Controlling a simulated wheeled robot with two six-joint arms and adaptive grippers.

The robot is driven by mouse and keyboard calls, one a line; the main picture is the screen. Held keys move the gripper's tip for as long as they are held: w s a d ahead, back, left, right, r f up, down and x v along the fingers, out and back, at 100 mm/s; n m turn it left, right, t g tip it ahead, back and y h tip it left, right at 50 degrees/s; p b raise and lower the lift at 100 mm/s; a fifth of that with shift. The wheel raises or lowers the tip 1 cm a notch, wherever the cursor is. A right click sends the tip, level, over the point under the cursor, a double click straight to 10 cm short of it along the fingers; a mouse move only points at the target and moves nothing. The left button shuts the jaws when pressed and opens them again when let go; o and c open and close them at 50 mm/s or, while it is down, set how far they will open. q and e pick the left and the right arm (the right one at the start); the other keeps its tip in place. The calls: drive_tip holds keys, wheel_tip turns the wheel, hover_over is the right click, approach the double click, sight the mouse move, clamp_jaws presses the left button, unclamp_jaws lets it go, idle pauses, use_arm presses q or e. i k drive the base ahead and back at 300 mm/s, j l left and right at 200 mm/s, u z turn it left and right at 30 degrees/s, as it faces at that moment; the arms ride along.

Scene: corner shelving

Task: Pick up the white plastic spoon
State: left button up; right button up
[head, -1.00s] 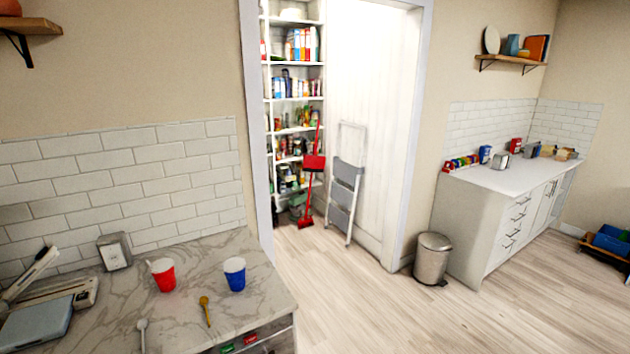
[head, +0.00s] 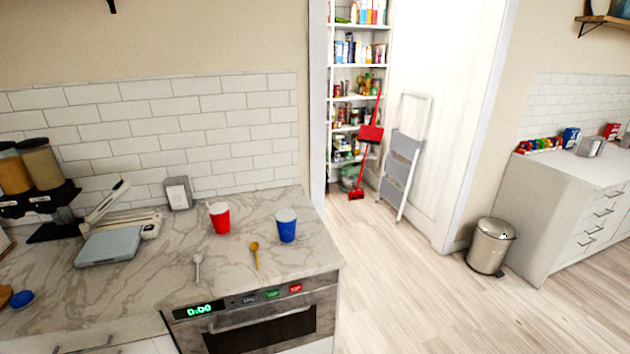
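The white plastic spoon (head: 197,269) lies on the marble counter (head: 150,275) near its front edge, above the oven. A yellow spoon (head: 255,255) lies to its right. A red cup (head: 219,217) and a blue cup (head: 286,225) stand behind the two spoons. Neither of my grippers shows in the head view.
A grey-blue scale-like device (head: 110,246) sits left of the white spoon. A napkin holder (head: 178,193) stands by the tiled wall, with two dispensers (head: 40,163) at left. The oven (head: 260,322) is below the counter. Open floor (head: 400,290) lies to the right.

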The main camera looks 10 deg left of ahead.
sight(198, 259)
drive_tip(key=u, duration=1.3)
